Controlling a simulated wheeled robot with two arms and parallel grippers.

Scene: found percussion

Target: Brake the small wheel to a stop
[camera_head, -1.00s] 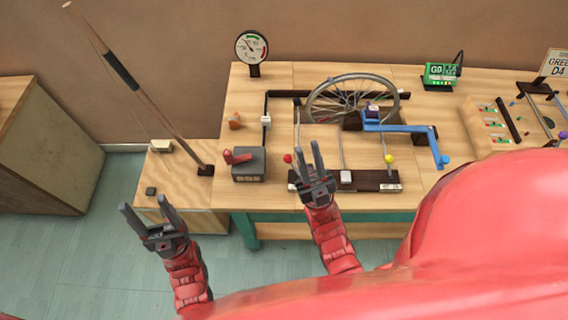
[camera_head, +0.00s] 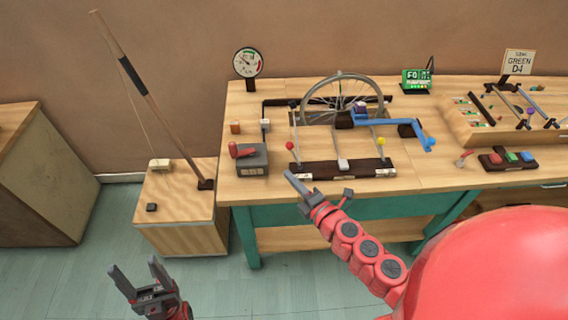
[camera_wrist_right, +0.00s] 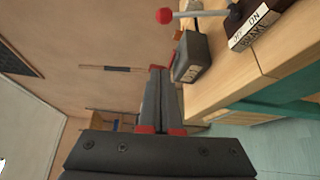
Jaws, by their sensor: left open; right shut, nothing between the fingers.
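The spoked wheel (camera_head: 322,98) stands upright at the back of the bench, with a blue crank arm (camera_head: 385,124) at its right. In front lies a dark base bar (camera_head: 325,168) with a red-knobbed lever (camera_head: 289,145) at its left end and a yellow-knobbed lever (camera_head: 381,141) at its right. In the right wrist view the red knob (camera_wrist_right: 164,16) is beside a labelled plate (camera_wrist_right: 254,27). My right gripper (camera_head: 287,173) is shut and empty by the bench's front edge, apart from the red lever. My left gripper (camera_head: 133,265) is open and empty, low over the floor.
A dark box with a red handle (camera_head: 250,160) sits left of the base bar. A gauge (camera_head: 248,63) stands behind. A low wooden box (camera_head: 176,200) with a tall leaning pole (camera_head: 140,80) stands at the left. A wooden panel and coloured buttons (camera_head: 510,157) are at the right.

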